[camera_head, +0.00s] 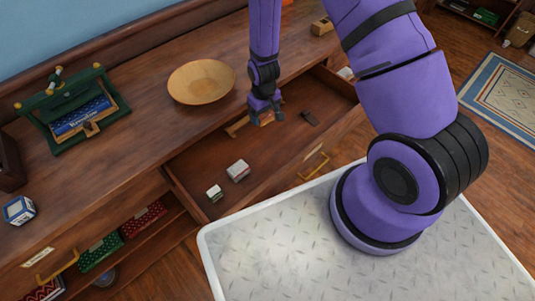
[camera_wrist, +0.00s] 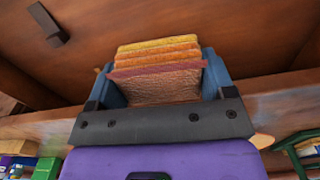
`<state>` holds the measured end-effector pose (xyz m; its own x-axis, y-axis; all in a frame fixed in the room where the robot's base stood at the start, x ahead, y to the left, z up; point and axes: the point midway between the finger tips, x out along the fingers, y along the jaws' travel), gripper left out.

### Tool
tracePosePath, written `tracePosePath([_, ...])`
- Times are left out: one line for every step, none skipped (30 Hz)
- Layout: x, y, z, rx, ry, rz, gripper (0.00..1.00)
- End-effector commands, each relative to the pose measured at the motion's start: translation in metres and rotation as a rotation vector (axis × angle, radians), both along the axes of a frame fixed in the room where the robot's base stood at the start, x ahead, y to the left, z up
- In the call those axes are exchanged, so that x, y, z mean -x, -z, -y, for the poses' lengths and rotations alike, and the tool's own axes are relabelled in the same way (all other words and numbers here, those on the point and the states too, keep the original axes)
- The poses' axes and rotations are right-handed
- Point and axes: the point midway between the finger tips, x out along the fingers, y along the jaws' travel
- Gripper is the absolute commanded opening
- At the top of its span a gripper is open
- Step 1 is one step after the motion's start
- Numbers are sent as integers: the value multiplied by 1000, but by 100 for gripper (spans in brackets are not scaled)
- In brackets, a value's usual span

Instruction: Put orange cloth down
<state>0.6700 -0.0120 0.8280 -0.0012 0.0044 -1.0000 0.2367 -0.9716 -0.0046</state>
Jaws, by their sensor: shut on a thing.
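My gripper (camera_head: 265,111) points down over the open drawer (camera_head: 262,156) of the wooden cabinet. It is shut on the orange cloth (camera_wrist: 160,82), a folded stack with yellow, orange and reddish layers. In the wrist view the cloth sits between the two blue fingers. In the head view only a little of the cloth (camera_head: 267,119) shows below the fingers. I cannot tell whether the cloth touches the drawer floor.
A wooden bowl (camera_head: 201,82) and a green stand (camera_head: 70,107) are on the cabinet top. The drawer's middle has bare floor.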

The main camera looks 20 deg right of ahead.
Motion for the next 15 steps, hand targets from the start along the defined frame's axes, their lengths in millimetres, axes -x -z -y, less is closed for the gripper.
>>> tracePosePath([7, 11, -3, 1, -17, -5, 57])
tracePosePath([11, 18, -5, 1, -26, -6, 57])
tracePosePath([15, 26, -6, 2, -36, -4, 57])
tracePosePath([17, 32, -7, 2, -42, -4, 57])
tracePosePath([20, 37, -8, 3, -49, -3, 57])
tracePosePath([23, 44, -9, 3, -56, -3, 57])
tracePosePath([24, 49, -10, 3, -60, -2, 57])
tracePosePath([26, 52, -10, 4, -64, -2, 57])
tracePosePath([28, 56, -11, 4, -68, -2, 57])
tracePosePath([28, 59, -11, 3, -70, -1, 57])
tracePosePath([29, 61, -12, 4, -72, 0, 57])
tracePosePath([30, 64, -12, 4, -73, 0, 57])
tracePosePath([31, 67, -12, 4, -74, -1, 57])
tracePosePath([31, 70, -12, 4, -75, -1, 57])
tracePosePath([32, 76, -12, 5, -76, -2, 57])
